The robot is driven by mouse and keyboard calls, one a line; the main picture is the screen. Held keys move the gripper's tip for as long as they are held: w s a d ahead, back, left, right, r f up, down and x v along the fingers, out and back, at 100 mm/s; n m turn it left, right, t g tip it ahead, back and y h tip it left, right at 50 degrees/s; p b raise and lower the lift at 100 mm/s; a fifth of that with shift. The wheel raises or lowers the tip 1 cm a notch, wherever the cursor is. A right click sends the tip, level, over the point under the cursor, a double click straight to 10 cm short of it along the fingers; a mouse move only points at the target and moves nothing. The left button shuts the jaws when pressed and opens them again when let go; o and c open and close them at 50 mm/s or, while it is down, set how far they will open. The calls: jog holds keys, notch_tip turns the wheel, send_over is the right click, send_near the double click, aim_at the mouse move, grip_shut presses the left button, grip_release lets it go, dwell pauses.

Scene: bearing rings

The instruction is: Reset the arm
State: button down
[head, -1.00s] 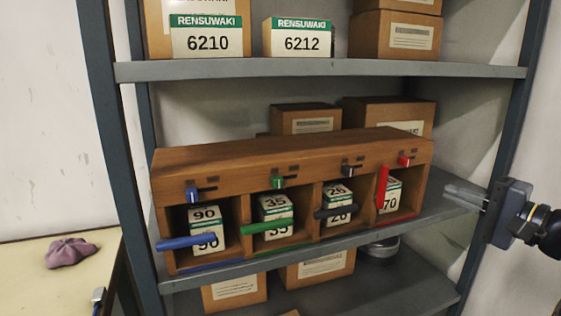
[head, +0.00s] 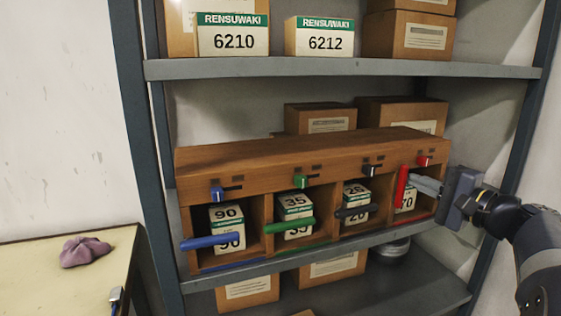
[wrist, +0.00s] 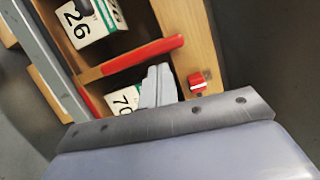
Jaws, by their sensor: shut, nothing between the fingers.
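My gripper (head: 428,185) is shut and empty at the right end of the wooden rack, in front of the rightmost compartment. In the wrist view its fingers (wrist: 158,86) are together, close to the red bar (wrist: 145,55) and partly covering the box marked 70 (wrist: 124,100). In the head view the red bar (head: 401,187) stands upright, while the blue bar (head: 210,243), green bar (head: 287,225) and black bar (head: 356,211) lie level across their compartments. I cannot tell whether the fingers touch the red bar.
The wooden rack (head: 310,152) stands on the middle shelf, with small coloured knobs along its front. Cardboard boxes (head: 405,113) stand behind it. The upper shelf (head: 340,68) is above. A table (head: 105,238) with a purple cloth (head: 84,252) is at the left.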

jog(key=shift+w+d+f+m+t+h+p, duration=0.15)
jog(key=shift+d+f+m+t+p, duration=0.5)
jog(key=shift+m+p, duration=1.15)
jog(key=shift+w+d+f+m+t+h+p, duration=0.15)
jog(key=shift+f+m+t+p, duration=0.25)
jog(key=shift+f+m+p, duration=1.3)
jog(key=shift+w+d+m+t+h+p, duration=0.15)
jog(key=shift+d+m+t+p, duration=0.6)
jog(key=shift+m, duration=1.95)
jog(key=shift+a, duration=0.4)
